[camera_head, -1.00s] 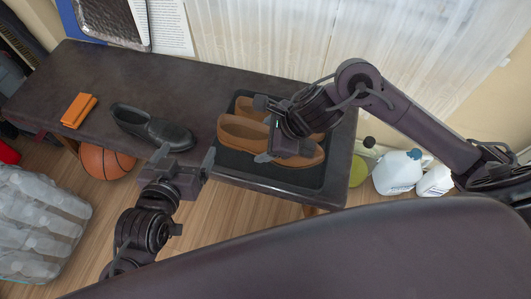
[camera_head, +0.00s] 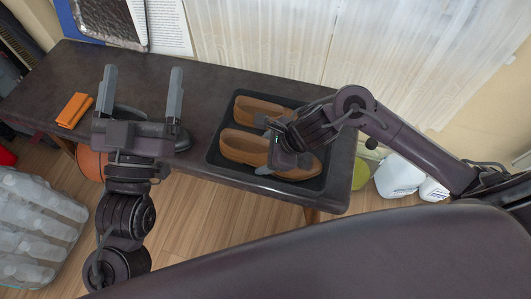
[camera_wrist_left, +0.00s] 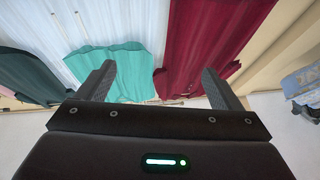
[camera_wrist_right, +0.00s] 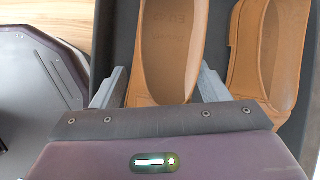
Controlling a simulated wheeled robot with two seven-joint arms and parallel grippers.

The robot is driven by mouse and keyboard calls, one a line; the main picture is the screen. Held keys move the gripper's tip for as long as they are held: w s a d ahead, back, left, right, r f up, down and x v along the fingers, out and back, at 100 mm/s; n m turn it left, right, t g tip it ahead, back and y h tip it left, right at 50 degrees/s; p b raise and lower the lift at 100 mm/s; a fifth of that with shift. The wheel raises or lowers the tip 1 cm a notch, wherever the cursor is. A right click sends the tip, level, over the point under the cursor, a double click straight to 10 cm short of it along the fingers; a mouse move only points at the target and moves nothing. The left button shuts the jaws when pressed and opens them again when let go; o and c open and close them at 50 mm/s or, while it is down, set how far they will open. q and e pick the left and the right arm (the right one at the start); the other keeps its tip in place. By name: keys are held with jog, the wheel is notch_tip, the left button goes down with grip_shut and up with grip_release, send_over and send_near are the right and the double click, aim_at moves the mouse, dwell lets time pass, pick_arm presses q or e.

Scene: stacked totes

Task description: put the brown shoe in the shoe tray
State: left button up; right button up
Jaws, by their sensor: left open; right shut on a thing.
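Two brown shoes are at the black shoe tray (camera_head: 226,166), side by side and pointing right. The rear brown shoe (camera_head: 258,107) lies in the tray. My right gripper (camera_head: 277,158) is shut on the front brown shoe (camera_head: 238,147), with a finger on each side of it. This shoe is inside the tray's outline and looks level; I cannot tell whether it touches the bottom. In the right wrist view the held shoe (camera_wrist_right: 170,40) is between the fingers, and the other shoe (camera_wrist_right: 270,50) is beside it, apart. My left gripper (camera_head: 142,72) is open and empty, raised over the bench.
A black shoe (camera_head: 130,112) on the dark bench (camera_head: 205,82) is mostly hidden behind my left gripper. An orange wallet-like item (camera_head: 75,109) lies at the left. White jugs (camera_head: 398,177) stand on the floor at the right; a bottle pack (camera_head: 35,225) is at lower left.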

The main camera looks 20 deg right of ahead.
pick_arm(q)
jog(key=shift+s+a+r+t, duration=0.1)
jog(key=shift+s+r+t, duration=0.15)
jog(key=shift+r, duration=0.4)
pick_arm(e)
jog(key=shift+f, duration=0.15)
jog(key=shift+f, duration=0.1)
jog(key=o, duration=0.9)
pick_arm(q)
jog(key=shift+s+a+r+t, duration=0.1)
jog(key=shift+s+r+t, duration=0.1)
jog(key=shift+r, duration=0.15)
jog(key=shift+s+a+r+t, duration=0.1)
jog(key=shift+r+t, duration=0.05)
jog(key=shift+r, duration=0.15)
jog(key=shift+w, duration=0.1)
